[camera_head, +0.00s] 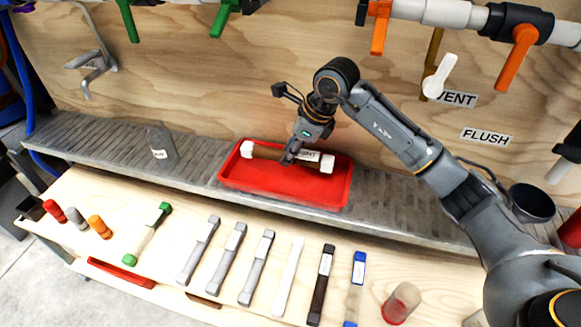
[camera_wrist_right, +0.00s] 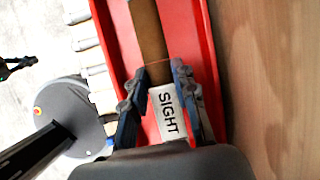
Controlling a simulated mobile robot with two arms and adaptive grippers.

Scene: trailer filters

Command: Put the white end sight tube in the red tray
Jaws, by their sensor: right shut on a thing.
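The white end sight tube (camera_head: 268,153) has white ends and a brown middle, and lies lengthwise over the red tray (camera_head: 334,192). I cannot tell whether it touches the tray floor. My right gripper (camera_head: 289,158) is shut on the tube near its middle. In the right wrist view the fingers of the right gripper (camera_wrist_right: 163,72) close on both sides of the tube (camera_wrist_right: 148,35), at a white label reading SIGHT. The red tray (camera_wrist_right: 205,50) lies beneath in that view. My left gripper is not seen in the head view.
The tray stands on a grey slatted shelf (camera_head: 110,150) against a plywood wall with valves. A clear bottle (camera_head: 161,142) stands left of the tray. Several tubes lie in a row on the wooden bench (camera_head: 150,275) in front. A dark cup (camera_head: 531,202) is at the right.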

